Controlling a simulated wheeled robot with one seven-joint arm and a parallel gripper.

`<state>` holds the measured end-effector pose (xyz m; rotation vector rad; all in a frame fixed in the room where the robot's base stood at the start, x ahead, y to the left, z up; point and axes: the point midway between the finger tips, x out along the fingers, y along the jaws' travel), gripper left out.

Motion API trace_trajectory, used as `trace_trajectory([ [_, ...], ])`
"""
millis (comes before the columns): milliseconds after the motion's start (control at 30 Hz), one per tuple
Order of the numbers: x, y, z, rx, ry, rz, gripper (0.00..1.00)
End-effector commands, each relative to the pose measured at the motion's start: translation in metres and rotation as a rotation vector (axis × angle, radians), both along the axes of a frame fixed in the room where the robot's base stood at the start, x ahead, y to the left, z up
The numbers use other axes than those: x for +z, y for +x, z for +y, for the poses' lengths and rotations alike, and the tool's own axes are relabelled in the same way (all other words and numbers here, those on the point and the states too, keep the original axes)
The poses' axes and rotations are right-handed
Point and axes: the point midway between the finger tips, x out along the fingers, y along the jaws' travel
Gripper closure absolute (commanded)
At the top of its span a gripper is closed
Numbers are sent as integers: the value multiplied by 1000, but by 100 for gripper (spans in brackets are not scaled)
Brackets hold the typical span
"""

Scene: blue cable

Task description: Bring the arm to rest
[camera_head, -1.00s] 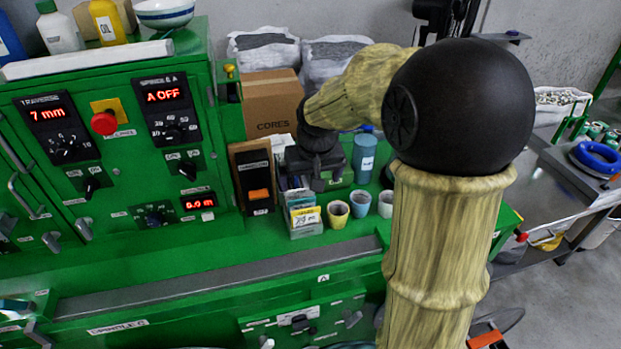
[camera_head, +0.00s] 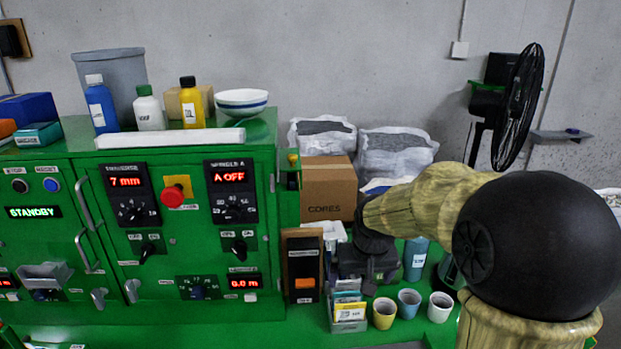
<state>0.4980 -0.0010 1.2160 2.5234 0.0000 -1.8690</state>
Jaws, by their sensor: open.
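My arm comes in from the lower right, with a large black round joint (camera_head: 535,245) and a pale yellow, wood-patterned forearm (camera_head: 425,207). The forearm reaches left to a black wrist and my dark gripper (camera_head: 366,272). My gripper is above the green bench, between the black box with an orange switch (camera_head: 303,270) and the blue-grey cup (camera_head: 415,258). My gripper is open. I see nothing held in it, though its fingertips are hard to make out against the dark body. No blue cable is in view.
A green control cabinet (camera_head: 170,255) stands left, with bottles and a bowl (camera_head: 242,101) on top. A CORES carton (camera_head: 328,190) and bagged bins stand behind my wrist. A card box (camera_head: 347,312) and small cups (camera_head: 384,313) stand in front. A black fan (camera_head: 518,107) is at right.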

Motion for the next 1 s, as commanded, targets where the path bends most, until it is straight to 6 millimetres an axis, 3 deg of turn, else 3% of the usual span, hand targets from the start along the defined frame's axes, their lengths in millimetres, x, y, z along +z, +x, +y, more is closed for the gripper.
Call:
trace_trajectory([
  [167,-23,-45,2,8,-7,25,1],
  [400,-61,-127,1,3,-3,57,1],
  [500,-68,-146,1,1,0,64,1],
  [1000,-71,-151,1,-1,1,65,1],
])
